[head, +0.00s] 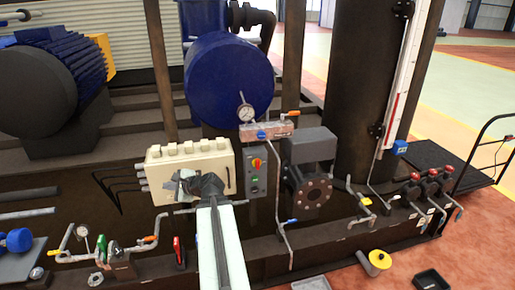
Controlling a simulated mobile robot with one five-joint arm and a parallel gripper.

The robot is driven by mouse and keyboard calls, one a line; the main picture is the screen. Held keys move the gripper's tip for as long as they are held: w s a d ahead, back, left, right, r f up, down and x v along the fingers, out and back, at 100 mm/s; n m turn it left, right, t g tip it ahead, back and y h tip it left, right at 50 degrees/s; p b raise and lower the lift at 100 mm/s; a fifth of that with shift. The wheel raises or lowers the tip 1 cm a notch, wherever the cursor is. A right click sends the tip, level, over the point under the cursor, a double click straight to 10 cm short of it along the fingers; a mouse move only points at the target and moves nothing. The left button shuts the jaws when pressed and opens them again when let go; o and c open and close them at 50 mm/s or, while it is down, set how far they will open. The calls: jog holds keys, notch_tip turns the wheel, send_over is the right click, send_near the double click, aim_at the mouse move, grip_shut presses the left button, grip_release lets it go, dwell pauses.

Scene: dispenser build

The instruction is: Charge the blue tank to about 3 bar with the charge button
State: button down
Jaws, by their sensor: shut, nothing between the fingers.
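The blue tank (226,75) stands upper centre in the head view, its round end facing me. A round white-faced gauge (245,113) sits at its lower edge; its reading is too small to tell. Below is a grey control box (256,185) with a red-and-yellow knob (257,163) and a small green button (255,179). I cannot tell which control is the charge button. My gripper (181,187) is shut and empty, in front of a beige box (219,158) left of the grey one. It hides part of that box's face; whether it touches is unclear.
A metal manifold (277,130) with a blue and an orange handle sits above the grey box. A grey flanged housing (310,148) stands to its right. Pipes and valves (417,190) line the skid's front. Dark trays (432,281) and a yellow-ended cylinder (375,262) lie on the floor.

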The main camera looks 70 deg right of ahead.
jog(key=s+d+r+m+g+h+b, duration=0.1)
jog(key=s+d+r+m+h, duration=0.2)
jog(key=s, duration=1.3)
jog(key=s+d+r+m+g+h+b, duration=0.1)
jog(key=s+d+r+m+h, duration=0.2)
jog(key=s+d+m+h, duration=0.6)
jog(key=s+d+m, duration=0.3)
jog(key=d, duration=0.3)
jog(key=s+d+m, duration=0.4)
jog(key=d, duration=0.3)
jog(key=shift+m+g+h, duration=0.3)
jog(key=shift+w, duration=0.2)
